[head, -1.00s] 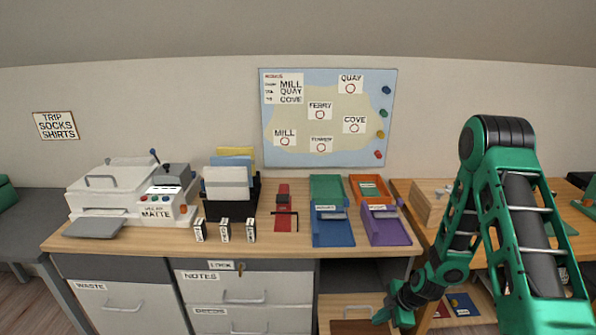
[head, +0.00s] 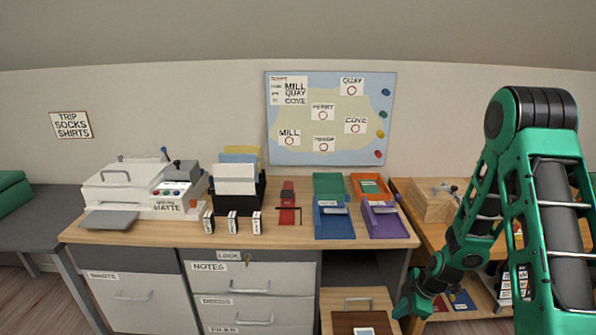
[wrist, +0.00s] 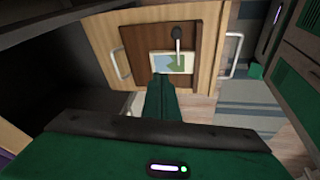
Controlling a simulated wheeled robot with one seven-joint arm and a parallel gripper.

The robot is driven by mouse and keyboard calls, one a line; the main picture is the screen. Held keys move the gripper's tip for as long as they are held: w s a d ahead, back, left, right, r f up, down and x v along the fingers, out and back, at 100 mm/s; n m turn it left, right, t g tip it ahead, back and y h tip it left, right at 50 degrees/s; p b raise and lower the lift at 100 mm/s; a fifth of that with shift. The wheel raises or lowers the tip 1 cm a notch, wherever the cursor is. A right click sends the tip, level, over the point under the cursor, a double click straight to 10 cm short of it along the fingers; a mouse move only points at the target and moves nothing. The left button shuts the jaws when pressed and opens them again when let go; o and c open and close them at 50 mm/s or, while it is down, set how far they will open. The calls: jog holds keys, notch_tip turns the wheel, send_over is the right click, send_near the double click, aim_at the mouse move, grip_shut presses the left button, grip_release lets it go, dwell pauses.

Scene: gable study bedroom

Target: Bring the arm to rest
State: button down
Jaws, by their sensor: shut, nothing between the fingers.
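My arm, green and black, rises at the right of the head view and bends down beside the desk's right end. My gripper (head: 405,308) hangs low there, partly cut off or hidden by my own arm. In the wrist view its green fingers (wrist: 162,85) are together with nothing between them. They point toward a pale wooden drawer (wrist: 98,45) with a brown inside and a small picture card (wrist: 170,62). In the wrist view the fingertips overlap the drawer's edge; whether they touch it I cannot tell.
The wooden desk (head: 290,236) holds a white press (head: 130,190), a file holder, and colored trays (head: 333,220). A second wooden table (head: 425,215) stands close at the right, beside my arm. The drawer (head: 340,300) stands out below the desk. A map board (head: 330,120) hangs on the wall.

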jog(key=s+d+r+m+g+h, duration=0.1)
jog(key=s+d+r+m, duration=0.4)
jog(key=r, duration=0.5)
jog(key=s+d+r+m+h, duration=0.1)
jog(key=s+d+r+m, duration=0.35)
jog(key=r, duration=0.55)
jog(key=s+r+m, duration=0.6)
jog(key=s, duration=0.5)
jog(key=s+r+m+g, duration=0.1)
jog(key=s+r+m, duration=0.5)
jog(key=s, duration=0.4)
jog(key=shift+s+d+r, duration=0.3)
jog(key=shift+s+r, duration=0.05)
jog(key=shift+r, duration=0.2)
jog(key=shift+w+f+g+h, duration=0.25)
jog(key=shift+w+g+h, duration=0.05)
jog(key=shift+w, duration=0.35)
